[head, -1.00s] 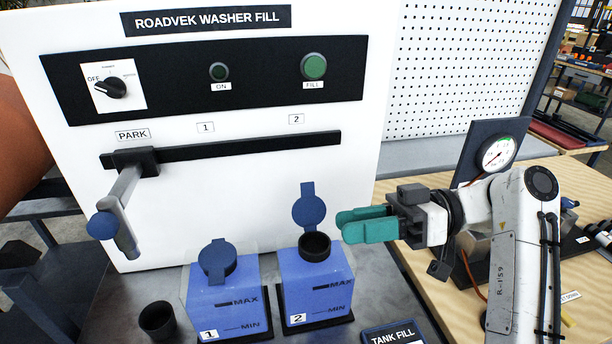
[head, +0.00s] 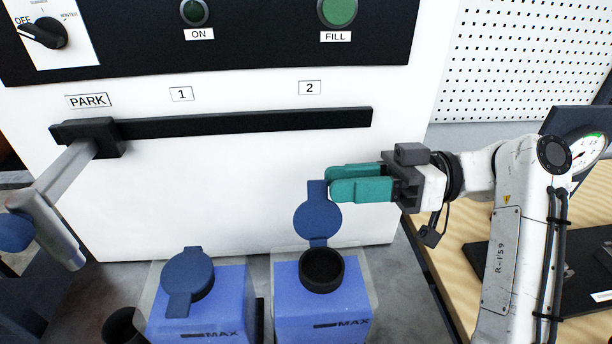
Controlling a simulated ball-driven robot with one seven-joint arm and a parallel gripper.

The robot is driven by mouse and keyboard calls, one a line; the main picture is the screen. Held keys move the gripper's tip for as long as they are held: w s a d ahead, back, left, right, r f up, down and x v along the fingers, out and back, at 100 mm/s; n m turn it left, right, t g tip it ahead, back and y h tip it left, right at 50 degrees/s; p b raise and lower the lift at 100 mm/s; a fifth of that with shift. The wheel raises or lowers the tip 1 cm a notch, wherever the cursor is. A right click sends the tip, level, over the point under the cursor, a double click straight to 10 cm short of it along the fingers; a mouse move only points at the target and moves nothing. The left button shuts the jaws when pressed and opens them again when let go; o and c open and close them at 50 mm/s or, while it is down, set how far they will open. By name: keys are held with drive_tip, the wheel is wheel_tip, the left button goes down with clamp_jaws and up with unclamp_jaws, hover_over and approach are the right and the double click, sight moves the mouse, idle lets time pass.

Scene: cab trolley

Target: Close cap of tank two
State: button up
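Tank two (head: 340,300) is a blue box-shaped tank with a dark round filler neck (head: 322,270) that is open at the top. Its blue round cap (head: 318,220) stands upright on its hinge behind the neck, with its tab pointing up. My gripper (head: 330,184) has teal fingers and comes from the right. Its fingertips are at the cap's tab, overlapping its right edge in the picture; whether they touch it I cannot tell. The two fingers look close together, one partly behind the other, and any gap between them is hidden.
Tank one (head: 215,305) stands to the left with its blue cap (head: 188,278) down over its neck. A black rail (head: 240,124) runs along the white panel behind, with the fill nozzle (head: 55,215) at PARK on the left. A small black cup (head: 122,326) stands at lower left.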

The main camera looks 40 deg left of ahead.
drive_tip(key=shift+p+x, duration=0.5)
drive_tip(key=shift+x, duration=2.4)
clamp_jaws()
